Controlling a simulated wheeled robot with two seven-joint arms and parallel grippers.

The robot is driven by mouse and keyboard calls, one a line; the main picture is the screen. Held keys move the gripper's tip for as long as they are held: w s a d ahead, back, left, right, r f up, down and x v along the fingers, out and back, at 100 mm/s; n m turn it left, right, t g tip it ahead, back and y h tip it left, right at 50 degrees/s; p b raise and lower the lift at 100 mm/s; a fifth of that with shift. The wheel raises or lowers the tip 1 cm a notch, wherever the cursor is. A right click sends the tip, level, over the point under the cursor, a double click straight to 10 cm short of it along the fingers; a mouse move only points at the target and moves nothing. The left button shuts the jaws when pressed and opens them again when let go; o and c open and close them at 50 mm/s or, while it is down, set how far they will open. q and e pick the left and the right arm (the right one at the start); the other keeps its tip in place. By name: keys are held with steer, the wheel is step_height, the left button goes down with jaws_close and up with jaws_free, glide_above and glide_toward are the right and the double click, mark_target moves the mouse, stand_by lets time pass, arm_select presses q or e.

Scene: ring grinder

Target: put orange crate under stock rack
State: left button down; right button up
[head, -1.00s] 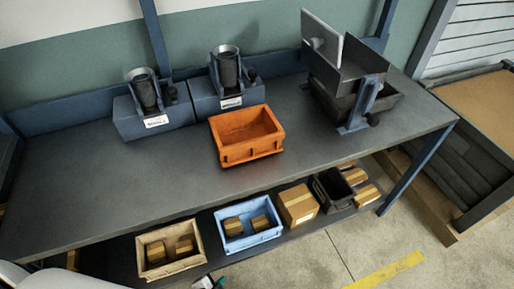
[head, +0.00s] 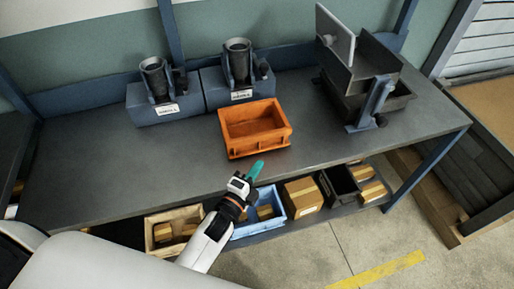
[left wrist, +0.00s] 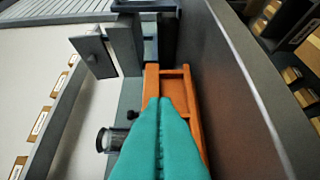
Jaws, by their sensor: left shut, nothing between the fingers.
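The orange crate (head: 254,128) sits upright and looks empty on the dark bench top, in front of the two grinder units. In the left wrist view the orange crate (left wrist: 190,85) shows beyond my fingers, partly hidden by them. My left gripper (head: 256,170) is shut and empty at the front edge of the bench, just in front of the crate. Its teal fingers (left wrist: 162,110) lie together in the left wrist view. The stock rack seems to be the dark stand with stacked trays (head: 360,85) at the right of the bench. My right gripper is not in view.
Two labelled grinder units (head: 162,100) stand at the back of the bench. A lower shelf holds a tan crate (head: 150,236), a blue crate (head: 272,222), a cardboard box (head: 303,196) and a black bin (head: 340,184). The bench's left part (head: 90,170) is clear.

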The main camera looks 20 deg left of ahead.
mark_target(261, 142)
arm_select(q)
steer(key=w, duration=0.2)
steer(key=w+a+p, duration=0.1)
steer(key=w, duration=0.2)
steer(key=shift+w+r, duration=0.1)
steer(key=shift+w, duration=0.05)
steer(key=shift+w+a, duration=0.35)
steer(key=shift+w+a, duration=0.2)
steer(key=shift+w, duration=0.1)
steer(key=w+a, duration=0.1)
steer(key=w, duration=0.1)
steer(key=w+a+b, duration=0.2)
steer(key=w, duration=0.1)
steer(key=shift+w+a+f, duration=0.2)
steer(key=shift+w+a, duration=0.15)
steer(key=shift+r, duration=0.1)
steer(key=shift+s, duration=0.1)
